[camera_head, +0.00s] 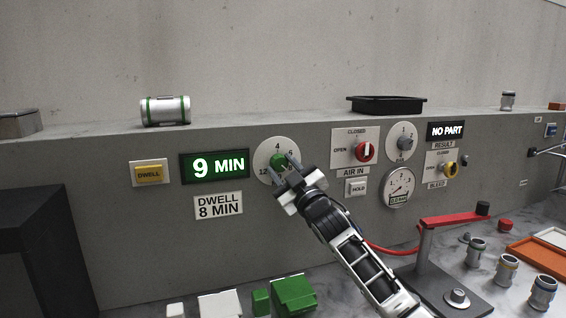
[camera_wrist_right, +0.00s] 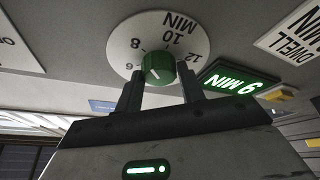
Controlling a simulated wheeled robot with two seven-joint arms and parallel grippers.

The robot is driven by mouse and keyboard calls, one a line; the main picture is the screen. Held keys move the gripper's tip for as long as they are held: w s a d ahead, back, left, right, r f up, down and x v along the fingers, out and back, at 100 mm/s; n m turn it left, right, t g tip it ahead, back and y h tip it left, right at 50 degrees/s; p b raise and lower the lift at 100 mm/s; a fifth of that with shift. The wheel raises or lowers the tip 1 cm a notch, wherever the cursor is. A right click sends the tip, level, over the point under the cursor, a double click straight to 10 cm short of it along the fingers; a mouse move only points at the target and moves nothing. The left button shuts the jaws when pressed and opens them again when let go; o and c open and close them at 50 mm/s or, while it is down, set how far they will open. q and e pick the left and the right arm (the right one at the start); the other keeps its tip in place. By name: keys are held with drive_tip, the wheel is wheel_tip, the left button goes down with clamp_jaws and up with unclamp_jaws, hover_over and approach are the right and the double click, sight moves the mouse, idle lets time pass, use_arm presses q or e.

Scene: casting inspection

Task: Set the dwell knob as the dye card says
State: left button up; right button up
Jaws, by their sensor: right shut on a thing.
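The green dwell knob (camera_head: 278,160) sits on a round white dial (camera_head: 264,151) on the grey panel. In the right wrist view the knob (camera_wrist_right: 158,68) stands between the two fingers, and 6, 8, 10, 12 and MIN show around it on the dial (camera_wrist_right: 121,52). My right gripper (camera_head: 286,169) is shut on the knob. The green-lit display (camera_head: 214,165) to its left reads 9 MIN. The card (camera_head: 218,207) below the display reads DWELL 8 MIN. My left gripper is in neither view.
A yellow DWELL button (camera_head: 149,174) is left of the display. A red air-in knob (camera_head: 365,151), a HOLD button (camera_head: 357,187) and a gauge (camera_head: 398,187) are to the right. Green blocks (camera_head: 293,295) and a red-handled fixture (camera_head: 453,219) stand on the bench below.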

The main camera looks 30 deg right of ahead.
use_arm(q)
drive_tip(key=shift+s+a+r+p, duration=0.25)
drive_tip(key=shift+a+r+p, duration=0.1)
drive_tip(key=shift+p, duration=0.5)
use_arm(e)
drive_tip(key=shift+d+r+n+g+y, duration=0.15)
drive_tip(key=shift+n+g+y, duration=0.15)
drive_tip(key=shift+n+y, duration=1.1)
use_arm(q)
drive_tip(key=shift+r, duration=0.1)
use_arm(e)
drive_tip(key=shift+n, duration=0.7)
drive_tip(key=o, duration=1)
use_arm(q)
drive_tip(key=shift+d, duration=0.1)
use_arm(e)
drive_tip(key=shift+h, duration=0.4)
drive_tip(key=shift+s+f, duration=0.2)
drive_tip(key=shift+s, duration=0.05)
use_arm(q)
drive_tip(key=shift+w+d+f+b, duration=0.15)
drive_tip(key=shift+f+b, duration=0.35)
drive_tip(key=shift+b, duration=0.5)
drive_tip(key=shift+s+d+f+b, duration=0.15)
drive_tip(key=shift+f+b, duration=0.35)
drive_tip(key=shift+b, duration=0.5)
use_arm(e)
drive_tip(key=shift+v, duration=7.7)
